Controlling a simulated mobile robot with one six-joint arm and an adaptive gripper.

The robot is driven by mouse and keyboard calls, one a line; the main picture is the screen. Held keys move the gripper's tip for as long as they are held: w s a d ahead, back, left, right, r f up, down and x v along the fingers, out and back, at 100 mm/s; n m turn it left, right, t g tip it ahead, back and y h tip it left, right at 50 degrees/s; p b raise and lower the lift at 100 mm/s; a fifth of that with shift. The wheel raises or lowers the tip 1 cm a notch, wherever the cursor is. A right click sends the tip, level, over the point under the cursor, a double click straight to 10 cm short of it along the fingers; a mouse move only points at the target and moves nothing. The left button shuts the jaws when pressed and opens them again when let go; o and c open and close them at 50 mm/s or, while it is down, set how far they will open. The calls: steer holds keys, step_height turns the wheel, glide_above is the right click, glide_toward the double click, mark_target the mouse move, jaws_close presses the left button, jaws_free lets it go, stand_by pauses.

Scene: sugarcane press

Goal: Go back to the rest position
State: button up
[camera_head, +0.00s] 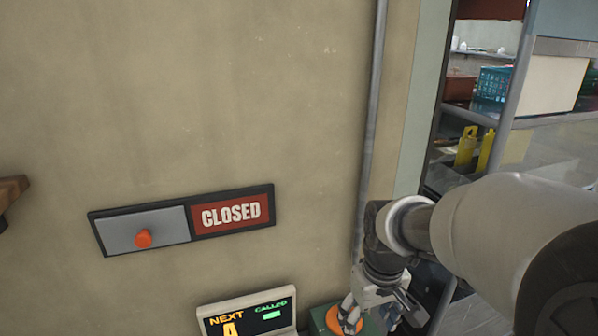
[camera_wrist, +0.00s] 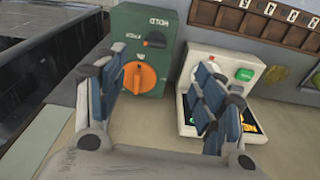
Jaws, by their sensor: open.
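My gripper (camera_head: 378,303) is at the lower right of the head view, low in front of the wall. In the wrist view my gripper (camera_wrist: 160,82) has its fingers spread wide with nothing between them. A green box with an orange knob (camera_wrist: 140,77) lies beyond the left finger. In the head view the orange knob (camera_head: 345,319) shows partly behind my fingers. I cannot tell whether a finger touches it. A pale display unit (camera_wrist: 243,68) stands beyond the right fingers, which hide part of its screen.
A black-framed sign (camera_head: 231,214) reads CLOSED, with an orange slider knob (camera_head: 143,238) on its left. The display unit (camera_head: 247,311) reads NEXT and CALLED. A vertical pipe (camera_head: 372,130) runs beside my gripper. A dark wooden rack (camera_wrist: 255,20) shows in the wrist view.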

steer(key=s+r+m+t, duration=0.1)
steer(key=s+r, duration=0.2)
steer(key=s, duration=0.5)
steer(key=s+r+m+t, duration=0.1)
steer(key=s+r, duration=0.3)
steer(key=s, duration=0.5)
steer(key=shift+s+r+m+t, duration=0.3)
steer(key=shift+m+t, duration=0.1)
steer(key=shift+t, duration=0.3)
steer(key=shift+o, duration=0.2)
